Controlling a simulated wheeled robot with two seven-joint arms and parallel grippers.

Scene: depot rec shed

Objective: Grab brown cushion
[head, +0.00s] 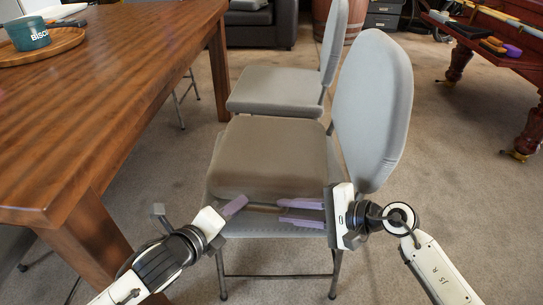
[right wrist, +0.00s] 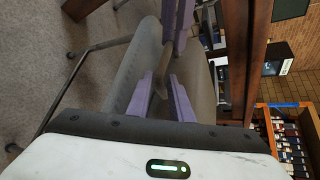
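The brown cushion (head: 270,155) lies on the seat of the front grey chair (head: 372,105), its front edge facing me. A thin brown strip (head: 264,208) runs along the cushion's lower front. My right gripper (head: 281,211) is at the front right of the cushion, its purple fingers close together with the strip between the tips. The right wrist view shows this strip (right wrist: 162,70) between the fingers too. My left gripper (head: 243,203) is at the cushion's front left, a purple finger against its front. Its other finger is hidden in the head view, so its opening is unclear.
A wooden table (head: 120,70) stands close on the left, with a round tray (head: 68,47) and a green mug (head: 28,33) on it. A second grey chair (head: 280,90) stands just behind. Carpet is open to the right, up to a red-legged table (head: 515,65).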

